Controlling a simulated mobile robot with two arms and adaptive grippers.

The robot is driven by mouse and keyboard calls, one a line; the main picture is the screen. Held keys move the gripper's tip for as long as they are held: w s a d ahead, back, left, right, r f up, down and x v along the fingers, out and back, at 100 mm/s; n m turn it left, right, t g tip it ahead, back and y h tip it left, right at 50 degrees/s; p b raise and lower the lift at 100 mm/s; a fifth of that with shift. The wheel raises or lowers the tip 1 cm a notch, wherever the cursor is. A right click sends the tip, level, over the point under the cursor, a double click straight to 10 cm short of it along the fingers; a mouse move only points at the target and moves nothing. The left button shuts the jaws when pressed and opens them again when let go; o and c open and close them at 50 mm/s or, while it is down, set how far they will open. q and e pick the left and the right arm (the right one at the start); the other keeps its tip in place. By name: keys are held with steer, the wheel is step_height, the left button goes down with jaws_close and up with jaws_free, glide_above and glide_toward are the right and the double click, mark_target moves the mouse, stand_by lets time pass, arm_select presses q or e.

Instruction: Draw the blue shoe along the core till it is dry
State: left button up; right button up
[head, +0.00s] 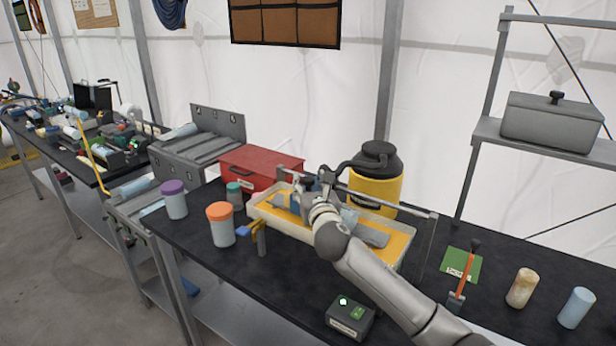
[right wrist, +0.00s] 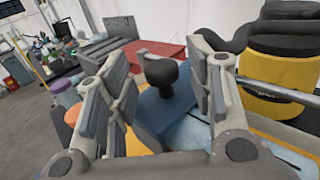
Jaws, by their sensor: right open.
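The blue shoe (right wrist: 152,112), with a black knob (right wrist: 160,72) on top, sits between the fingers of my right gripper (right wrist: 158,85) in the right wrist view. The fingers are open, one on each side of the knob, with gaps visible. In the head view my right gripper (head: 306,182) is over the tray (head: 402,238), and a bit of the blue shoe (head: 295,206) shows beside it. A pale blue surface, apparently the core (right wrist: 192,132), lies beside and under the shoe. My wrist hides much of it in the head view. My left gripper is out of view.
A metal rail (head: 395,204) runs along the tray's back, before a yellow cooler (head: 374,182). A red box (head: 262,165) stands behind left. Orange-lidded (head: 221,226) and purple-lidded (head: 174,200) jars stand left. A green-lit box (head: 349,318) sits in front.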

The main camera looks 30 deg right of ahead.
steer(key=shift+x, duration=1.35)
steer(key=shift+c, duration=0.3)
jaws_close()
